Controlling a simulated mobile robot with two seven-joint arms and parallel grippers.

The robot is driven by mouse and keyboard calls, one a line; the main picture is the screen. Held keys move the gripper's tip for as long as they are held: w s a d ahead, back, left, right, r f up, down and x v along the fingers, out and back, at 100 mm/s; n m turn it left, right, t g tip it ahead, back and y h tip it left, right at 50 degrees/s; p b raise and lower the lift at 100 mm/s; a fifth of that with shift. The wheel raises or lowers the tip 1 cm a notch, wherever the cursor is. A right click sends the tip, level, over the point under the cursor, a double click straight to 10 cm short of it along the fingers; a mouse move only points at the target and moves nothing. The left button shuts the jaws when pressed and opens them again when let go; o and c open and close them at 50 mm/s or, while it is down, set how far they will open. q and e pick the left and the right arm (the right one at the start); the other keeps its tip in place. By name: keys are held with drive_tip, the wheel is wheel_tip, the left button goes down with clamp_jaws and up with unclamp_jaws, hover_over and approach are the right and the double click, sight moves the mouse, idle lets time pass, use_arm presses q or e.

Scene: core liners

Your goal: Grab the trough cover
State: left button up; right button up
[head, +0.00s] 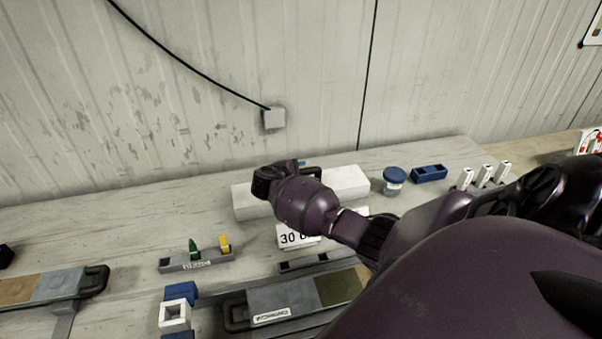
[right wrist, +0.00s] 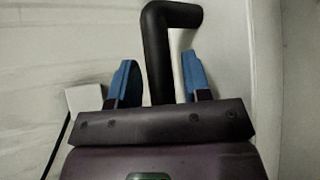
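A long white piece (head: 348,181), which I take to be the trough cover, lies on the bench near the wall. A black handle (head: 314,172) shows at its middle, partly hidden by my right arm. My right gripper (head: 301,163) is at this handle. In the right wrist view the two blue fingers of the gripper (right wrist: 160,80) stand apart, one on each side of the bent black handle (right wrist: 159,45). Gaps show between the handle and both fingers. My left gripper is not in view.
A blue-lidded jar (head: 394,182), a blue block (head: 429,174) and several white holders (head: 485,176) stand to the right. A grey rack (head: 196,261) with green and yellow pieces, a number card (head: 292,238) and a labelled trough (head: 281,300) lie in front. The wall is close behind.

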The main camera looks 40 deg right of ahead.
clamp_jaws()
